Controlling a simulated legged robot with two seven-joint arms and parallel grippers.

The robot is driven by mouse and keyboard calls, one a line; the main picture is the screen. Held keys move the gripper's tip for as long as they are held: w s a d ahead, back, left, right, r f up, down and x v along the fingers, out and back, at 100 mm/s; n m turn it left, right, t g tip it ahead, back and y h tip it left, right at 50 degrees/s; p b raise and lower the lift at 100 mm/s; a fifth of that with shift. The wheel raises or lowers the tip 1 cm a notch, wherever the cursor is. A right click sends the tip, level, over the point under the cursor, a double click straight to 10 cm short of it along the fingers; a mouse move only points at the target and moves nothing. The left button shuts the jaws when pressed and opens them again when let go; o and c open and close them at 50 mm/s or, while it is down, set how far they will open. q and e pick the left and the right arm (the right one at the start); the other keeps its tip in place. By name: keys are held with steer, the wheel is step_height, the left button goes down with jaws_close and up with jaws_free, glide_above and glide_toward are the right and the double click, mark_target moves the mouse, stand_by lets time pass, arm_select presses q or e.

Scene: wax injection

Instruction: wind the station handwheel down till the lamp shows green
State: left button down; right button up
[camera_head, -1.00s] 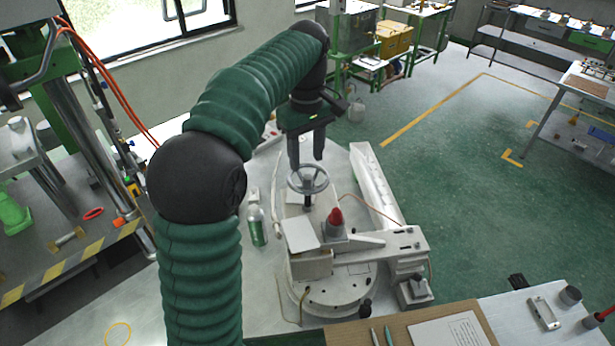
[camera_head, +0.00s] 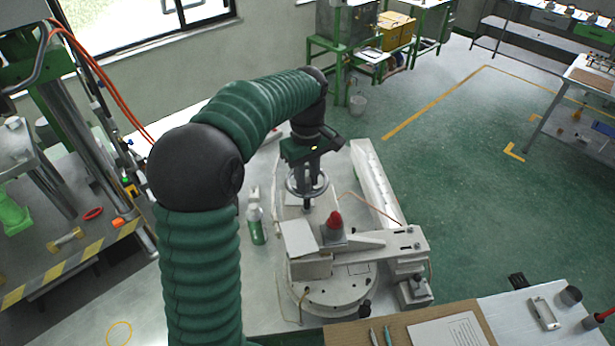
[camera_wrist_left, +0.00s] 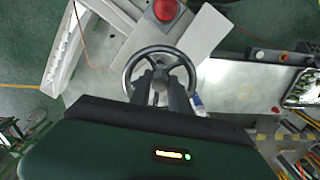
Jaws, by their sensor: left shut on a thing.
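The handwheel (camera_head: 290,187) is a grey metal ring on a short upright shaft on the round station. It also shows in the left wrist view (camera_wrist_left: 128,68), with its spokes and hub partly hidden by my fingers. My left gripper (camera_head: 308,184) points down over the wheel and is shut on it near the hub. In the left wrist view its fingertips (camera_wrist_left: 160,82) meet at the wheel's middle. The lamp (camera_head: 335,220) is a red dome just in front of the wheel, and it also shows red in the left wrist view (camera_wrist_left: 165,10). My right gripper is out of view.
A green-and-white bottle (camera_head: 256,222) stands left of the station. A pale plate (camera_head: 299,239) sits beside the lamp, and a long white rail (camera_head: 375,185) lies to the right. A clipboard with paper (camera_head: 445,330) is at the front. The floor at right is open.

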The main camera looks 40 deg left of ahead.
arm_select(q)
steer(key=shift+a+r, duration=0.1)
steer(key=shift+w+m, duration=0.1)
steer(key=shift+m, duration=0.3)
